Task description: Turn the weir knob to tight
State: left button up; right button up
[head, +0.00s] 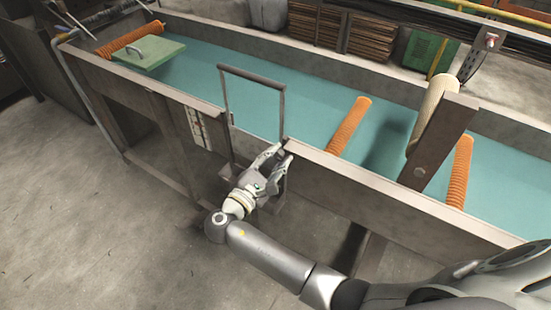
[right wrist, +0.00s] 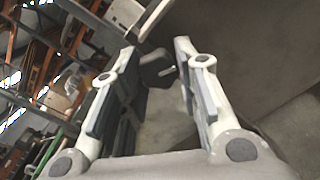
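The weir (head: 252,76) is a thin dark metal frame standing upright at the near wall of the water tank. My right gripper (head: 277,158) is at the foot of its right post, outside the near wall. In the right wrist view, a dark knob (right wrist: 153,72) with a small pale pin shows between the fingertips of my right gripper (right wrist: 158,55). The fingers are apart, with a gap showing between the knob and the right finger. In the head view the gripper covers the knob. I cannot tell the knob's setting. My left gripper is not in view.
The long tank's near wall (head: 385,190) runs beside my right arm. Orange ribbed tubes (head: 349,126) lie in the water, near a pale roller (head: 432,112) on a brown post (head: 440,142). A green lid (head: 150,54) sits at the far left. The floor (head: 85,215) at left is clear.

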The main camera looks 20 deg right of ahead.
jog(key=o, duration=0.4)
jog(key=v, duration=0.7)
jog(key=shift+s+a, duration=0.15)
jog(key=shift+a, duration=0.1)
